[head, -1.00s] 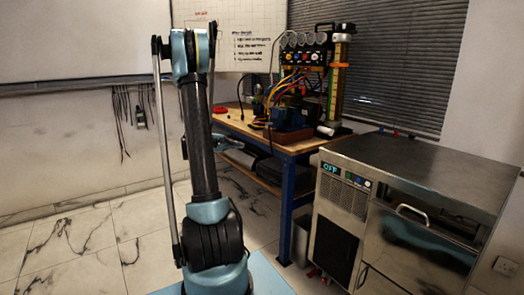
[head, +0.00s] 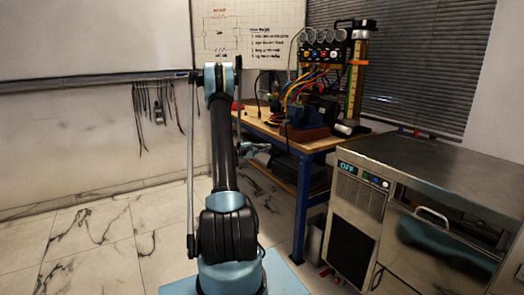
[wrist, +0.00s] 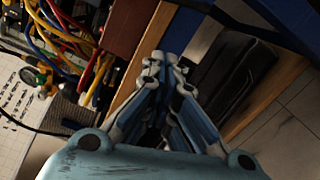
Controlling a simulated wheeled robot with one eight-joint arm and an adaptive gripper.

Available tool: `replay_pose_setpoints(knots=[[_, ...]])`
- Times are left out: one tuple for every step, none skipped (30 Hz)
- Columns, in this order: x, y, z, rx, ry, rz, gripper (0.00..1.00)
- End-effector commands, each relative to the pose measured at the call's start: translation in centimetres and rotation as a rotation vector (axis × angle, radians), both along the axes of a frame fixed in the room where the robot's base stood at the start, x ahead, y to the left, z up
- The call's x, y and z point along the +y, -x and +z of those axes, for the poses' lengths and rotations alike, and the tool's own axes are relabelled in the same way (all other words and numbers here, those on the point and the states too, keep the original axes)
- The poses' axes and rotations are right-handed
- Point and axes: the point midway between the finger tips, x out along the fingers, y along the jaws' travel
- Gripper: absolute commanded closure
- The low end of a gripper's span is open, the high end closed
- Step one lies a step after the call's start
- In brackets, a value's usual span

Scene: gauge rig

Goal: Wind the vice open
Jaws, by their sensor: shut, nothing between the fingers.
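The vice is hard to make out. A dark blue body (head: 308,112), probably the vice, sits on a red-brown block (head: 300,133) near the bench's front right corner, among cables. Its handle cannot be told apart. My gripper (head: 268,147) is beside the bench's front edge, left of the block and a little lower. In the wrist view my gripper (wrist: 160,62) is shut and empty, with its tips together. The red-brown block (wrist: 130,22) shows beyond the tips at upper left; the blue body is not clear there.
The wooden bench (head: 330,143) has blue legs and a lower shelf with a dark case (wrist: 235,70). A gauge panel (head: 322,55) with colourful hoses stands at the back. A steel cabinet (head: 420,165) is at right. The tiled floor at left is clear.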

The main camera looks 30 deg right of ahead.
Motion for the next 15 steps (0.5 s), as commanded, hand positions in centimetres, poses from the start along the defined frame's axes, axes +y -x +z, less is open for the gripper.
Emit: replay_pose_setpoints(knots=[[-1.0,0.1,0.0,0.000,0.000,-0.003,1.00],[-1.6,0.1,0.0,0.000,0.000,-0.002,1.00],[-2.2,0.0,0.0,0.000,0.000,-0.002,1.00],[-2.8,0.0,0.0,0.000,0.000,-0.003,1.00],[-3.3,0.0,0.0,0.000,0.000,-0.002,1.00],[-4.0,0.0,0.0,0.000,0.000,-0.002,1.00],[-4.5,-0.1,0.0,0.000,0.000,-0.002,1.00],[-5.1,-0.1,0.1,0.000,0.000,-0.002,1.00],[-5.8,-0.1,0.1,0.000,0.000,-0.002,1.00],[-6.3,-0.1,0.1,0.000,0.000,-0.002,1.00],[-6.5,0.1,0.2,0.000,0.000,-0.002,1.00],[-6.5,0.9,0.4,0.000,-0.001,-0.001,1.00],[-6.6,1.3,0.5,0.000,-0.001,-0.001,1.00],[-6.7,1.6,0.6,0.000,-0.001,-0.001,1.00],[-6.8,2.1,0.7,0.000,-0.001,0.000,1.00]])
